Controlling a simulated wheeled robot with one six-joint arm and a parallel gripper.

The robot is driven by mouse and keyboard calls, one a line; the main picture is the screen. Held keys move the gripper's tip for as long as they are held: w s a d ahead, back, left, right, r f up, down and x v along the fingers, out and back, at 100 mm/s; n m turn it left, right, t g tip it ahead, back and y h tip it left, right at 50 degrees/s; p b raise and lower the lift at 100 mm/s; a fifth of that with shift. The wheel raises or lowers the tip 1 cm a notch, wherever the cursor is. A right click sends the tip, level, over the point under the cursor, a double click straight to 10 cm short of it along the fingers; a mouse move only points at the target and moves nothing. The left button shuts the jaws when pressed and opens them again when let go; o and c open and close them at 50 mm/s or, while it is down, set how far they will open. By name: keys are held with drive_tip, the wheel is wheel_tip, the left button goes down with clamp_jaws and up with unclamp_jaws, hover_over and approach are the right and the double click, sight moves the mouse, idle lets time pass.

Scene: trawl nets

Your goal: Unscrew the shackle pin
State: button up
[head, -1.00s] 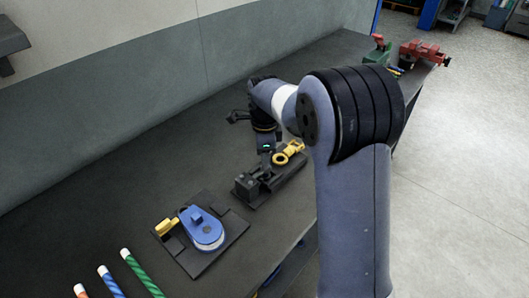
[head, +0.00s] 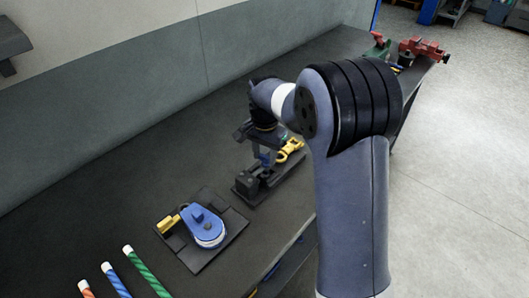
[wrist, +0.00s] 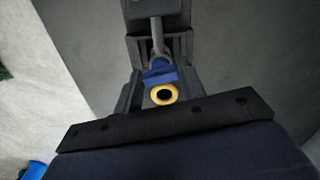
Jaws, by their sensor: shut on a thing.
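A dark fixture (head: 262,185) lies on the bench, below my gripper. A yellow fitting with an eye (head: 291,148) sits at its far right end. My gripper (head: 265,160) points down over the fixture, shut on a small blue part that I take for the shackle pin (head: 265,157). In the wrist view the blue part (wrist: 160,72) lies between a grey rod (wrist: 157,36) and a yellow ring (wrist: 163,95) with a dark hole. The fingertips and the pin's thread are hidden, so I cannot tell how far it is turned.
A blue round block (head: 203,226) with a yellow piece (head: 168,222) sits on a dark plate left of the fixture. Striped rods (head: 145,270) lie at the front left. A red vise (head: 422,50) and a green item (head: 378,45) stand at the far end.

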drive_tip(key=n, duration=0.4)
drive_tip(key=shift+s+d+f+n, duration=0.1)
drive_tip(key=shift+f+n, duration=0.05)
drive_tip(key=shift+n, duration=0.25)
drive_tip(key=n, duration=0.5)
drive_tip(key=shift+d, duration=0.1)
drive_tip(key=n, duration=0.5)
drive_tip(key=shift+d+f+p, duration=0.1)
drive_tip(key=shift+p, duration=0.25)
drive_tip(key=n, duration=0.5)
drive_tip(key=shift+d, duration=0.1)
drive_tip(key=n, duration=1)
drive_tip(key=shift+w, duration=0.2)
drive_tip(key=n, duration=0.5)
drive_tip(key=shift+n, duration=0.4)
drive_tip(key=shift+w+a+n, duration=0.1)
drive_tip(key=shift+a+n, duration=0.1)
drive_tip(key=shift+n, duration=1.9)
